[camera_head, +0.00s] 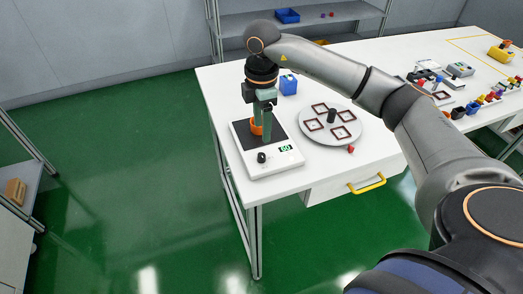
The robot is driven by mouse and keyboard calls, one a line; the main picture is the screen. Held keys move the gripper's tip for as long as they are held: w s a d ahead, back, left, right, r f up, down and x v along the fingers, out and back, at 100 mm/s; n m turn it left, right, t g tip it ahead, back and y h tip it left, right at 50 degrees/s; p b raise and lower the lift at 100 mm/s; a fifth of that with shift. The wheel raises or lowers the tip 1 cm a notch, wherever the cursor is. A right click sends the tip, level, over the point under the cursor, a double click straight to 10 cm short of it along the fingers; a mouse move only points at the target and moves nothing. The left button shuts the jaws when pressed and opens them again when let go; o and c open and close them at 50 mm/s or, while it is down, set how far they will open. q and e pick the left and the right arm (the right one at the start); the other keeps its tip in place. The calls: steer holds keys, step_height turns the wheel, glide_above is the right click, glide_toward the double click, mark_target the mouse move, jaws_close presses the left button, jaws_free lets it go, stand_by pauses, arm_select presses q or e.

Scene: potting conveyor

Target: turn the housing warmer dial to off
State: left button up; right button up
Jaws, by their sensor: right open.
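The housing warmer (274,165) is a white box with a dark top plate at the left front corner of the white table. Its black dial (262,157) is on the front edge, left of a small green display (285,148) that seems to read 60. An orange ring-like part (257,126) sits on the dark plate, partly hidden by my gripper. My right gripper (265,138) points down over the plate, open, behind the dial and apart from it. Whether the orange part lies between its fingers cannot be told. My left gripper is not in view.
A round grey turntable (314,137) with several dark red frames stands right of the warmer, with a small red piece (351,149) at its front. A blue box (288,84) is behind. A drawer with a yellow handle (367,184) is below. Several small parts crowd the table's right side.

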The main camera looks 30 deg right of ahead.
mark_target(262, 155)
step_height(262, 155, down, 10)
steer(key=shift+r+p, duration=0.1)
steer(key=shift+p, duration=0.25)
jaws_close()
stand_by(0.4)
